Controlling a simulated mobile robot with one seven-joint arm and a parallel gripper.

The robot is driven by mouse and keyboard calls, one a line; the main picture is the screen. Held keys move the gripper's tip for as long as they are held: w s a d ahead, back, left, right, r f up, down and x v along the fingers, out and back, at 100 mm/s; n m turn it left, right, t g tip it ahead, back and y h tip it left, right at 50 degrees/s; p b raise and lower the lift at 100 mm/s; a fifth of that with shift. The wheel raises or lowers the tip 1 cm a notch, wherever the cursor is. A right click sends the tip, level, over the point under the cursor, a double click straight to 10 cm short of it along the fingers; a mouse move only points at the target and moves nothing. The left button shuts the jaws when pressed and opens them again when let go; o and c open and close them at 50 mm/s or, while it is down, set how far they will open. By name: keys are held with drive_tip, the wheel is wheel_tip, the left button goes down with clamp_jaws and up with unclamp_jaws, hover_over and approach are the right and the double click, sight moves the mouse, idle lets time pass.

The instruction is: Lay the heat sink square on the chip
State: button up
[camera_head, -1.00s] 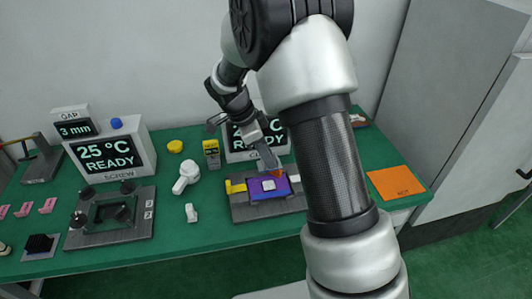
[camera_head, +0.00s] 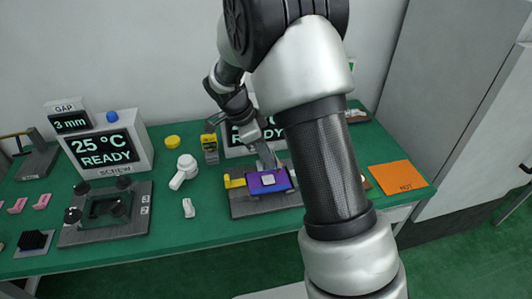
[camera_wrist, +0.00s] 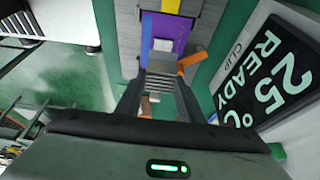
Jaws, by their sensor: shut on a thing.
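The chip (camera_head: 268,180) is a pale square on a purple board, which sits in a grey fixture (camera_head: 245,207) at mid-table. The chip's top is bare. It also shows at the top of the wrist view (camera_wrist: 163,45). My gripper (camera_head: 270,160) is at the back edge of the board. In the wrist view my gripper (camera_wrist: 159,96) is shut on a grey ribbed block, seemingly the heat sink (camera_wrist: 160,82), just short of the chip. Its underside and its height above the board are hidden. Orange pieces (camera_wrist: 193,60) show beside it.
A display reading 25 °C READY, CLIP (camera_wrist: 262,75) stands close beside my gripper. A yellow piece (camera_head: 234,182) sits at the fixture's left. A second fixture with black knobs (camera_head: 105,210), a black finned block (camera_head: 35,240) and a white tool (camera_head: 184,172) are left. An orange mat (camera_head: 397,177) lies right.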

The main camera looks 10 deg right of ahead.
sight(266, 168)
drive_tip(key=shift+f+b, duration=2.35)
drive_tip(key=shift+f, duration=0.75)
drive_tip(key=o, duration=1.1)
drive_tip(key=shift+o, duration=0.2)
drive_tip(key=shift+r, duration=0.15)
